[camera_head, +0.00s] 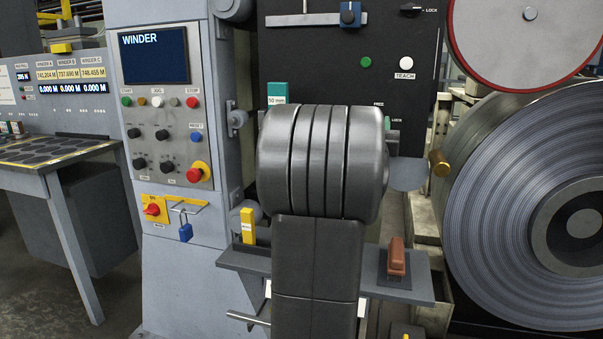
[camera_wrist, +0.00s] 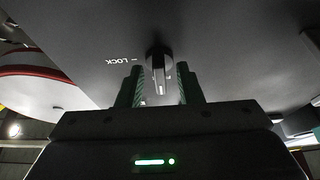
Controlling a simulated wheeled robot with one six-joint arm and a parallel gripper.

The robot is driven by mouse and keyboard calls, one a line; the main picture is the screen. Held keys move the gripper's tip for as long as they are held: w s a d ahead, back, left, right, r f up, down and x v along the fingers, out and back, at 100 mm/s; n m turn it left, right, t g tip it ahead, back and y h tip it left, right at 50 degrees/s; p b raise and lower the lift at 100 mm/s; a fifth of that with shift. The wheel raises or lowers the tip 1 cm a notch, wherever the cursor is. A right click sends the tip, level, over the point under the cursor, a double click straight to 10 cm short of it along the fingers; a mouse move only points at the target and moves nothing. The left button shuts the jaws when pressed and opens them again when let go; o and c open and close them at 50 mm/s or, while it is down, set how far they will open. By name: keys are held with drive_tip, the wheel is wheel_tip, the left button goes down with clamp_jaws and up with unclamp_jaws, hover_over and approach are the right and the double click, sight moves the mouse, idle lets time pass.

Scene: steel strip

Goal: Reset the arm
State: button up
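My gripper (camera_wrist: 160,88) shows in the wrist view with two dark, green-striped fingers set apart. A black rotary knob (camera_wrist: 156,62) with a pale pointer mark stands on a dark panel between the fingers. Narrow gaps seem to show on both sides of it; whether the fingers reach around it is hard to tell. Upside-down LOCK lettering is beside the knob. In the head view my dark arm fills the middle and hides the gripper's fingers; FREE and LOCK labels show just right of it.
The dark panel (camera_head: 290,62) is behind my arm, with a white TEACH button (camera_head: 406,63). The WINDER console (camera_head: 158,95) stands left. A large steel coil (camera_head: 490,220) and red-rimmed disc (camera_head: 525,40) are close right. A grey shelf (camera_head: 420,288) holds a red-brown block (camera_head: 397,257).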

drive_tip(key=v, duration=1.4)
drive_tip(key=w+d+r+m+g+h+p, duration=0.1)
drive_tip(key=w+r+m+h+p, duration=0.1)
drive_tip(key=w+m+p, duration=0.2)
drive_tip(key=w+d+r+m+g+h+p, duration=0.1)
drive_tip(key=w+d+r+m+h+p, duration=0.1)
drive_tip(key=w+m+p, duration=0.3)
drive_tip(key=shift+w+r+m+g+h, duration=0.35)
drive_tip(key=shift+w+r+m, duration=0.5)
drive_tip(key=shift+w, duration=0.9)
drive_tip(key=shift+f, duration=0.15)
